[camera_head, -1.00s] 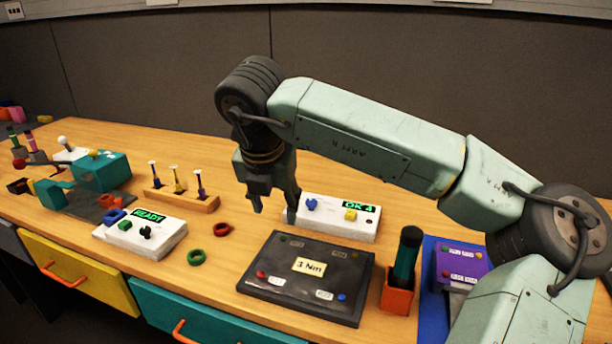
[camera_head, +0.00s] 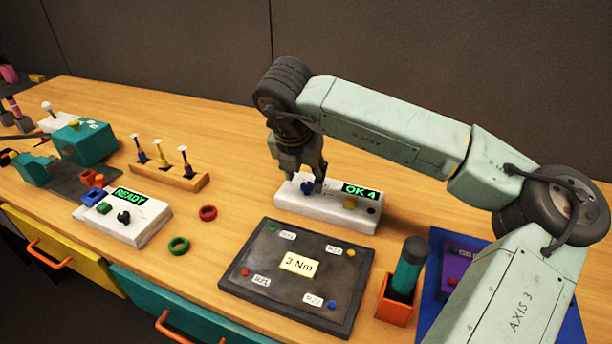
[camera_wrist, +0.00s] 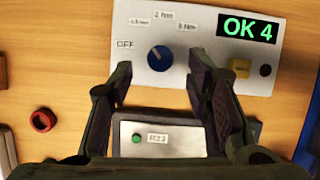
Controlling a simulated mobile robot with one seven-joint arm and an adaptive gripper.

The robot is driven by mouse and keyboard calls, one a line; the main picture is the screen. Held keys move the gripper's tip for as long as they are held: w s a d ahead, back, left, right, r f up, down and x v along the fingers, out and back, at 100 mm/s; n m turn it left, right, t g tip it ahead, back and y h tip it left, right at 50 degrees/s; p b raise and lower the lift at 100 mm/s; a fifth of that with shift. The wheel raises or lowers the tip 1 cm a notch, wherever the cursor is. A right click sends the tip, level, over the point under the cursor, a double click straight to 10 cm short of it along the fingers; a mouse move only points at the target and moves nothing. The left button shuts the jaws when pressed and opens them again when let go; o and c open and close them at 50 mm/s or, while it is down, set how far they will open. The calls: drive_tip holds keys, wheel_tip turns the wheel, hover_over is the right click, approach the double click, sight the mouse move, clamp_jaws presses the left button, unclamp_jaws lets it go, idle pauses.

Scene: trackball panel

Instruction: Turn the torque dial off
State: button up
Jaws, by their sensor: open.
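The torque dial is a round blue knob (camera_wrist: 159,59) on a white panel (camera_wrist: 205,20). Labels sit around it: OFF at its left, a label with a blurred number at the upper left, 2 Nm above and another Nm label at the upper right. I cannot tell surely which label its pointer faces. In the head view the dial (camera_head: 307,187) shows between my fingers. My gripper (camera_head: 302,184) is open above the panel. In the wrist view its fingers (camera_wrist: 160,75) stand left and right of the dial, with clear gaps and nothing held.
The panel also has a green OK 4 display (camera_wrist: 248,26), a yellow button (camera_wrist: 238,68) and a dark round spot. A dark 3 Nm plate (camera_head: 258,295) lies in front. A red ring (camera_head: 208,212), a green ring (camera_head: 179,246) and the READY box (camera_head: 150,226) are left.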

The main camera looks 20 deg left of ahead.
sight(307, 189)
drive_tip(key=shift+x, duration=1.45)
drive_tip(key=shift+c, duration=0.2)
clamp_jaws()
